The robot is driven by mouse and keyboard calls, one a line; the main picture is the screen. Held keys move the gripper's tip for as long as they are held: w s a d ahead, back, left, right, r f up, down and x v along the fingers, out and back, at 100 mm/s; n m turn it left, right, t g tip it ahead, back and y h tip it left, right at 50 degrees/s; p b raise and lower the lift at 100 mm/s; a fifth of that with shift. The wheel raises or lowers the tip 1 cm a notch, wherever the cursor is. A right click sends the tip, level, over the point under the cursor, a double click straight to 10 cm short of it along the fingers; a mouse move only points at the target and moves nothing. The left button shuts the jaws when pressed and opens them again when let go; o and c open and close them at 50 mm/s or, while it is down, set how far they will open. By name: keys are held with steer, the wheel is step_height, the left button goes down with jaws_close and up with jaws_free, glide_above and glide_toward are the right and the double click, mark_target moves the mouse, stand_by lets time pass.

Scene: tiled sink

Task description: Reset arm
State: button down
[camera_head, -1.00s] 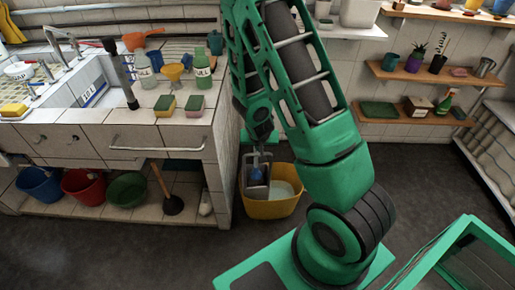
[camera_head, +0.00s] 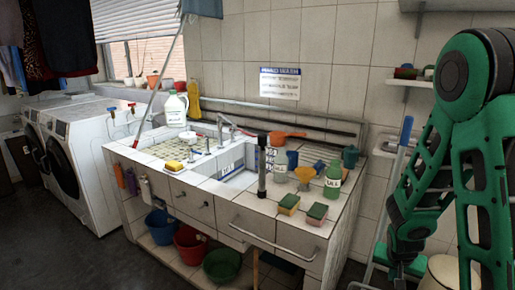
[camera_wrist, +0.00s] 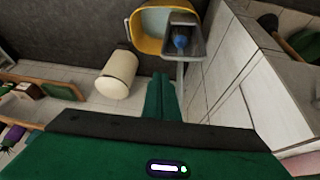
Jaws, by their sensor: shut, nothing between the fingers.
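My green arm (camera_head: 462,150) fills the right side of the head view, folded with its elbow high. My gripper (camera_wrist: 162,80) shows in the wrist view as two green fingers pressed together, with nothing between them. It points down over the floor, apart from everything around it. In the head view the arm's lower end is cut by the bottom edge, so the fingertips cannot be made out there.
A tiled sink counter (camera_head: 285,220) with bottles, sponges and cups stands left of my arm. In the wrist view a yellow mop bucket (camera_wrist: 147,38) with a grey wringer and a cream bin (camera_wrist: 117,75) stand beyond the fingers. A wooden shelf (camera_wrist: 50,78) is at left.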

steer(key=s+a+r+g+y, duration=0.1)
steer(key=s+r, duration=0.9)
steer(key=s, duration=0.3)
steer(key=s+a+r+g+y, duration=0.1)
steer(key=s+r+g+y, duration=0.1)
steer(key=s+r, duration=0.8)
steer(key=s, duration=0.3)
steer(key=shift+r+n+g+y, duration=0.25)
steer(key=shift+n+g+y, duration=0.05)
steer(key=shift+w+d+f, duration=0.1)
steer(key=shift+w+f, duration=0.15)
steer(key=shift+w, duration=0.3)
